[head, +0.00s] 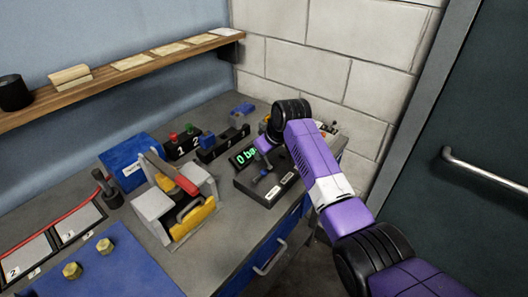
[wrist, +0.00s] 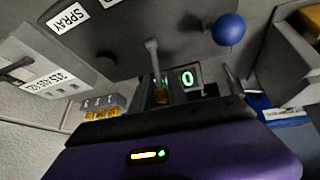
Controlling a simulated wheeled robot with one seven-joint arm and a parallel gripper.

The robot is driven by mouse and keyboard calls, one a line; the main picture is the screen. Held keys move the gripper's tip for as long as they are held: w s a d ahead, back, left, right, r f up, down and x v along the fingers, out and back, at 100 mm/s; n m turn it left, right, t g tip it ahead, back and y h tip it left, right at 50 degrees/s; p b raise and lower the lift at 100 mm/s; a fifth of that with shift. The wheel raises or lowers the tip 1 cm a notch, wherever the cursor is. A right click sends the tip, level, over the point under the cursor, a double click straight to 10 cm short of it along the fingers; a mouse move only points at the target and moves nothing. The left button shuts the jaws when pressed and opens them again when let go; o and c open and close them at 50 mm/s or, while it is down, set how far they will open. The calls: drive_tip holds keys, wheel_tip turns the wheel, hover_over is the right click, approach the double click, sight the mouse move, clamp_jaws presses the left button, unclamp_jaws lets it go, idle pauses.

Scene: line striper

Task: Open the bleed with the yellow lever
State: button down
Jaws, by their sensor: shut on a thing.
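The black control box (head: 262,192) with white labels stands at the bench's right front, beside a green display (head: 243,157) reading 0 bar. My gripper (head: 264,150) is low over this box, its fingertips hard to make out in the head view. A grey lever stem (wrist: 152,50) rises close by. The green zero (wrist: 187,78) shows just right of the fingers.
A blue ball knob (wrist: 228,28) and a SPRAY label (wrist: 68,17) are close to the fingers. A grey stand with a red handle (head: 183,183) and yellow part (head: 192,218) stands left. The block wall (head: 360,40) rises behind my arm.

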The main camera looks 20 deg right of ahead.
idle(0.3)
drive_tip(key=c, duration=1.4)
unclamp_jaws()
drive_tip(key=shift+f, duration=0.1)
drive_tip(key=shift+c, duration=0.2)
drive_tip(key=v, duration=0.7)
drive_tip(key=shift+r+b, duration=0.4)
drive_tip(key=shift+b, duration=0.05)
